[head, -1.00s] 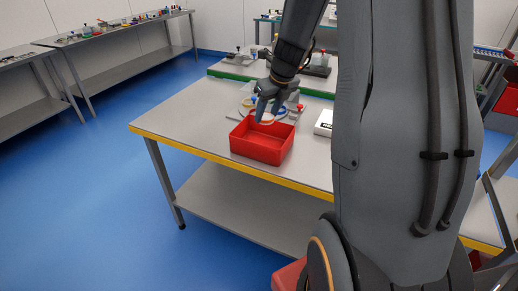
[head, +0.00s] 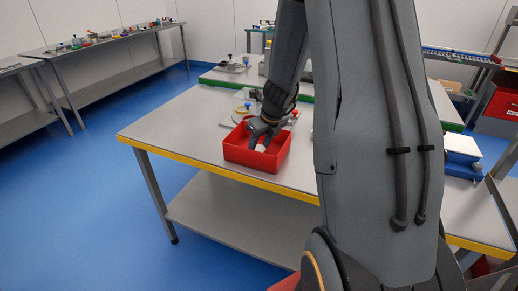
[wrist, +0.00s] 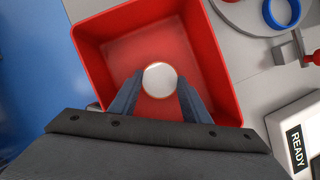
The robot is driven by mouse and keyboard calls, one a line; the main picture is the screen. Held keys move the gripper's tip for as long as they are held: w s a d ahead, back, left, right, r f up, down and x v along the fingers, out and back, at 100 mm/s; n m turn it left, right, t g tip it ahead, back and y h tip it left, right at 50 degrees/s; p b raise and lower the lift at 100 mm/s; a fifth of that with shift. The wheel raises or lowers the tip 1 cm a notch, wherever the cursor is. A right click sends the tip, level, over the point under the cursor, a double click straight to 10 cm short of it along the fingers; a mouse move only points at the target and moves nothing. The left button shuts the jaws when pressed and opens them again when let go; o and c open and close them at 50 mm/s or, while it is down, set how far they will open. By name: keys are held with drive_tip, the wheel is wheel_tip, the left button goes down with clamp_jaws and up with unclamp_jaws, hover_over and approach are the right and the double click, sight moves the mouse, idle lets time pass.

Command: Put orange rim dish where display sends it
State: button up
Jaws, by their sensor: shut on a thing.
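In the wrist view a small round white dish with an orange rim (wrist: 160,79) is between the two fingers of my gripper (wrist: 157,88). My gripper is shut on it. The dish is over or inside the red tub (wrist: 228,62); its height above the floor is hard to tell. In the head view my gripper (head: 262,140) reaches down into the red tub (head: 247,159), and the dish shows only as a pale patch. A white display box reading READY (wrist: 297,145) lies right of the tub in the wrist view.
The tub stands on a grey table with a yellow front edge (head: 205,165). A blue ring (wrist: 282,13) and a red knob (wrist: 316,57) on a grey carrier are close beyond the tub. Blue floor (head: 80,200) is open on the left.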

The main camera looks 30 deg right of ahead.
drive_tip(key=shift+f, duration=0.3)
drive_tip(key=shift+f, duration=0.1)
drive_tip(key=o, duration=1.1)
drive_tip(key=a+p+v, duration=0.1)
drive_tip(key=v, duration=1)
drive_tip(key=s+a+n+g, duration=0.1)
drive_tip(key=s+a+n, duration=0.4)
drive_tip(key=n, duration=0.6)
drive_tip(key=s+a+f+n+g, duration=0.1)
drive_tip(key=s+a+n, duration=0.5)
drive_tip(key=n, duration=0.6)
drive_tip(key=s+a+n+g, duration=0.1)
drive_tip(key=s+a+n, duration=0.4)
drive_tip(key=n, duration=0.6)
drive_tip(key=shift+s+a+f+h, duration=0.1)
drive_tip(key=shift+s+a+h, duration=0.05)
drive_tip(key=shift+s, duration=0.3)
drive_tip(key=shift+s+a+f+h, duration=0.1)
drive_tip(key=shift+s+a+h, duration=0.05)
drive_tip(key=shift+s, duration=0.35)
